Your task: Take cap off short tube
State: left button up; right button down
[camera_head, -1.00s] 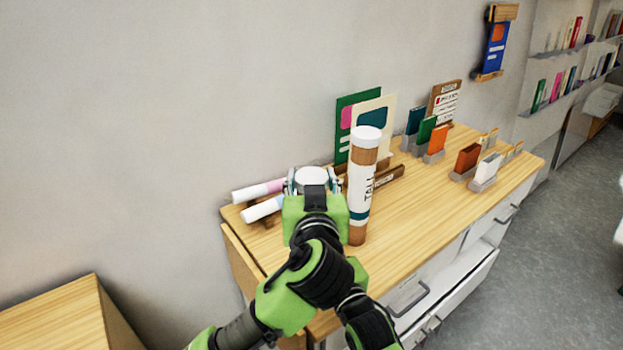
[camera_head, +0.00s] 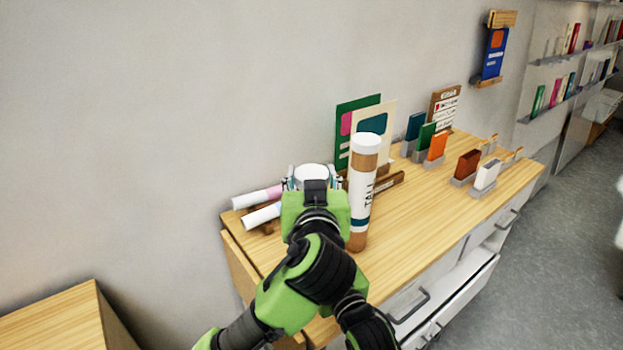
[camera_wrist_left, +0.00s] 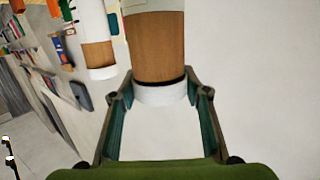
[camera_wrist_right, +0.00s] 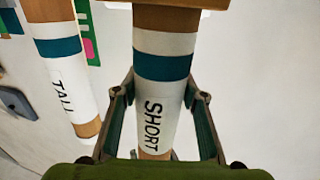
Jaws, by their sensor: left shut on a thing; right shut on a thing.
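The short tube shows in the right wrist view (camera_wrist_right: 160,100), with a white label reading SHORT and a blue band. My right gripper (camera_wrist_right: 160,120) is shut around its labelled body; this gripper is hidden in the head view. The white cap (camera_head: 311,173) is held in my left gripper (camera_head: 312,181). In the left wrist view the cap (camera_wrist_left: 160,135) sits between the fingers, against the tube's brown end (camera_wrist_left: 157,48). A thin dark line shows where brown meets white; I cannot tell whether there is a gap.
The tall tube (camera_head: 361,195) stands upright just right of my left gripper. Two white rolls (camera_head: 258,197) lie to its left. Upright boards (camera_head: 373,140) stand behind. Several small books in holders (camera_head: 437,146) are further right. The wooden top (camera_head: 420,215) is clear at front right.

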aim_at(312, 173)
jog(key=shift+f, duration=0.1)
pick_arm(q)
jog(key=shift+r, duration=2)
pick_arm(e)
jog(key=c, duration=1.2)
grip_release()
